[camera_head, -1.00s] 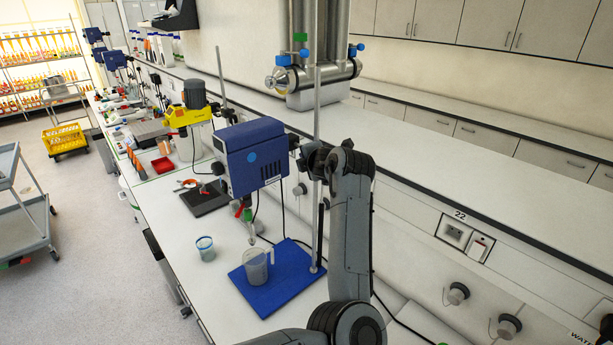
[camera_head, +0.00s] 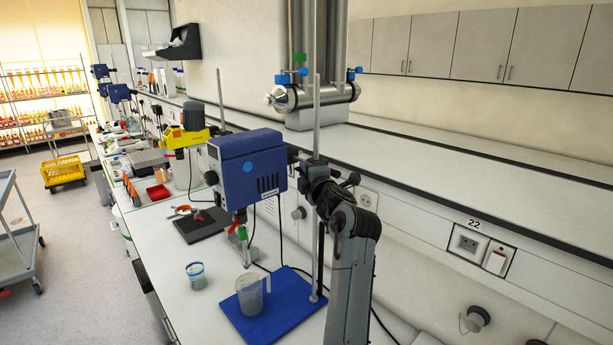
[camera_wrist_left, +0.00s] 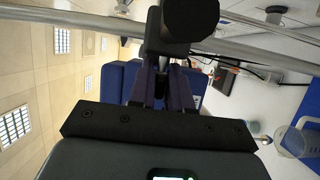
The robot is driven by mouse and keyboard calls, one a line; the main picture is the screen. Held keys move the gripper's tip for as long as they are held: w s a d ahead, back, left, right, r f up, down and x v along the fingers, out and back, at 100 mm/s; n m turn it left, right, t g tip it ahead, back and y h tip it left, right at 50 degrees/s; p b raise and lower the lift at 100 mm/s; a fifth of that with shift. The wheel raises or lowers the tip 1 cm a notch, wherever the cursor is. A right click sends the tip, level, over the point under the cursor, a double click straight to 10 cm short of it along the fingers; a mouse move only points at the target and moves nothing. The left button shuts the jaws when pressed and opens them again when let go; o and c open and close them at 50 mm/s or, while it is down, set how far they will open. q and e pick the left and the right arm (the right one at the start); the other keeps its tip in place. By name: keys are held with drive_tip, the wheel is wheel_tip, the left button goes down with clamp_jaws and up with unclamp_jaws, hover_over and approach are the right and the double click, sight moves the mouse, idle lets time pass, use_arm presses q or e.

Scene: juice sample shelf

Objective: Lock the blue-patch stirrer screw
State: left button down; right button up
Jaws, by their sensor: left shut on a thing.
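The stirrer with the blue patch (camera_head: 244,168) is a blue box with a round light-blue patch, clamped to an upright metal rod (camera_head: 317,105). In the head view my left gripper (camera_head: 318,176) is at the black clamp beside the rod, right of the stirrer. In the left wrist view the fingers (camera_wrist_left: 165,72) are shut on a dark part just below a large black knob (camera_wrist_left: 190,20). The gripped part looks like the stirrer's screw; the fingers largely hide it. The stirrer's blue housing (camera_wrist_left: 112,82) shows behind the fingers. My right gripper is not in view.
A clear beaker (camera_head: 250,296) stands on the blue stand base (camera_head: 285,310) under the stirrer. A small cup (camera_head: 196,275) is to its left. A yellow stirrer (camera_head: 184,138) stands farther back. A wall socket (camera_head: 480,250) is at right.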

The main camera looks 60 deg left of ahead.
use_arm(q)
drive_tip(key=c, duration=1.1)
unclamp_jaws()
drive_tip(key=shift+o, duration=0.2)
drive_tip(key=shift+d, duration=0.1)
drive_tip(key=shift+s+d, duration=0.15)
drive_tip(key=shift+d, duration=0.4)
drive_tip(key=b+v, duration=0.2)
drive_tip(key=v, duration=0.7)
drive_tip(key=shift+d, duration=0.3)
